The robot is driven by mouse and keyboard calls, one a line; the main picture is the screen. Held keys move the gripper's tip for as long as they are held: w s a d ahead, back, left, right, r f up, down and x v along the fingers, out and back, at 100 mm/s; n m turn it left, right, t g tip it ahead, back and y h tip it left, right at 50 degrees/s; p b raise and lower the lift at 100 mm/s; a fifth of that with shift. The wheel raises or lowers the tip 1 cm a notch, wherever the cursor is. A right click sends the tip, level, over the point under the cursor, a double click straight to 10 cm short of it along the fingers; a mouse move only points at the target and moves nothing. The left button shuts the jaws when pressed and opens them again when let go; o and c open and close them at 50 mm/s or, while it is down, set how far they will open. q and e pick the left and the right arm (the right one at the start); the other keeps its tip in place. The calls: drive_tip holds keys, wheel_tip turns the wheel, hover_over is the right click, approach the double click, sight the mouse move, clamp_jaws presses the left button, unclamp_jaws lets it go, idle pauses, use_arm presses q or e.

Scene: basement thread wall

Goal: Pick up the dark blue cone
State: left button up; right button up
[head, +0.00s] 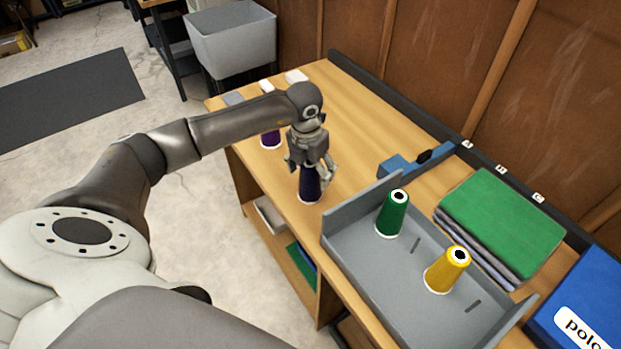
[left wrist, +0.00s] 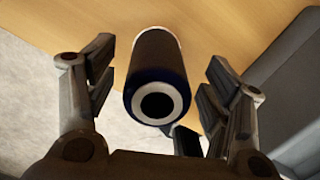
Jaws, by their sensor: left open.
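The dark blue cone (head: 309,187) stands upright on the wooden table near its front edge, left of the grey tray. My left gripper (head: 311,165) is directly above it, pointing down, and hides the cone's top in the head view. In the left wrist view the dark blue cone (left wrist: 158,75) lies between the spread fingers of the left gripper (left wrist: 160,95), with its white-ringed top facing the camera. The fingers are open, with a gap visible on each side of the cone. My right gripper is not in view.
A purple cone (head: 270,136) stands behind, to the left. The grey tray (head: 345,222) holds a green cone (head: 393,214) and a yellow cone (head: 447,270). A blue tool (head: 399,168) and folded green cloth (head: 502,222) lie further right. A grey bin (head: 232,42) stands beyond the table.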

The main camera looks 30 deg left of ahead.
sight(311, 179)
use_arm(q)
wheel_tip(311, 179, down, 4)
drive_tip(key=shift+a+r+p, duration=0.15)
drive_tip(key=shift+r+p, duration=0.1)
drive_tip(key=shift+p, duration=0.2)
drive_tip(key=shift+w+f, duration=0.1)
drive_tip(key=shift+f, duration=0.2)
drive_tip(key=c, duration=1.1)
drive_tip(key=shift+r, duration=0.1)
drive_tip(key=shift+c, duration=0.2)
wheel_tip(311, 179, up, 10)
drive_tip(key=b, duration=0.2)
